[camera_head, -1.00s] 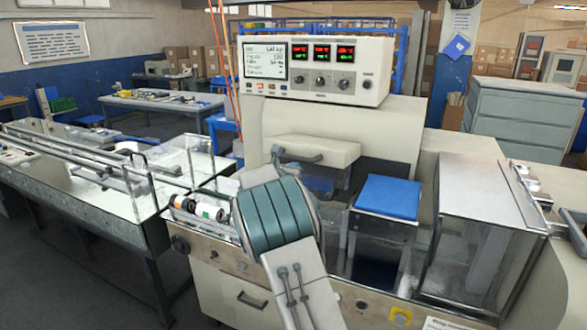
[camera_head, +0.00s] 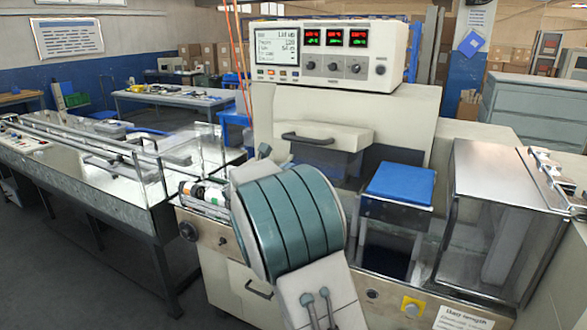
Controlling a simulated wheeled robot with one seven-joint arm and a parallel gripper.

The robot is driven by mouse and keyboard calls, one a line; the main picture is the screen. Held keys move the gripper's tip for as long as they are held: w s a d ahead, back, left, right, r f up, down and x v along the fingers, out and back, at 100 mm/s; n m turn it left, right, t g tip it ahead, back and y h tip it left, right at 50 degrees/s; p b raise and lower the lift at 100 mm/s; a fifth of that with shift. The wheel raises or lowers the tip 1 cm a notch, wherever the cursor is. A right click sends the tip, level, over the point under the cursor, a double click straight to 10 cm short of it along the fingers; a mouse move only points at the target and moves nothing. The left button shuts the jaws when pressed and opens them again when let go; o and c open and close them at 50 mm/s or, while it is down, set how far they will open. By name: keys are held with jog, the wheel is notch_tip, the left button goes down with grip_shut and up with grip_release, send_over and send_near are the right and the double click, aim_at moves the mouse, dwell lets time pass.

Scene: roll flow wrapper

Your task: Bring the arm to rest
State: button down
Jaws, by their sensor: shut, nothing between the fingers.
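My arm shows at the lower middle of the head view, as a white link topped by a broad teal ribbed part. It rises in front of the flow wrapper (camera_head: 228,240), a cream and steel machine, and covers part of its front. A small grey piece that seems to belong to my arm sticks out above the ribbed part. My gripper's fingers cannot be made out; the arm itself hides what lies behind it. I cannot tell whether the arm touches the machine.
The control box (camera_head: 335,88) stands on the machine, its screen lit. A blue pad (camera_head: 400,183) and a clear-sided cover (camera_head: 490,220) are to the right of my arm. A long infeed conveyor (camera_head: 100,185) runs to the left. Open floor shows at the lower left.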

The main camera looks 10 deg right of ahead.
jog(key=shift+s+a, duration=0.2)
jog(key=shift+s, duration=0.05)
jog(key=s+d+f+m+g+y, duration=0.2)
jog(key=s+d+f+m+g, duration=0.15)
jog(key=s+m, duration=0.5)
jog(key=s+d+f+m+g+y, duration=0.15)
jog(key=s+d+m+g, duration=0.35)
jog(key=s, duration=0.7)
jog(key=s+a+f+m+y, duration=0.2)
jog(key=s+a+m, duration=0.1)
jog(key=s+m, duration=0.2)
jog(key=s+a+f+m+g+y, duration=0.1)
jog(key=s+a+f+m+y, duration=0.1)
jog(key=s, duration=0.7)
jog(key=s+a+f+m+y, duration=0.2)
jog(key=s+a+m+y, duration=0.1)
jog(key=s+a+m, duration=0.2)
jog(key=s+m, duration=0.2)
jog(key=shift+s+f+m, duration=0.15)
jog(key=shift+m, duration=0.2)
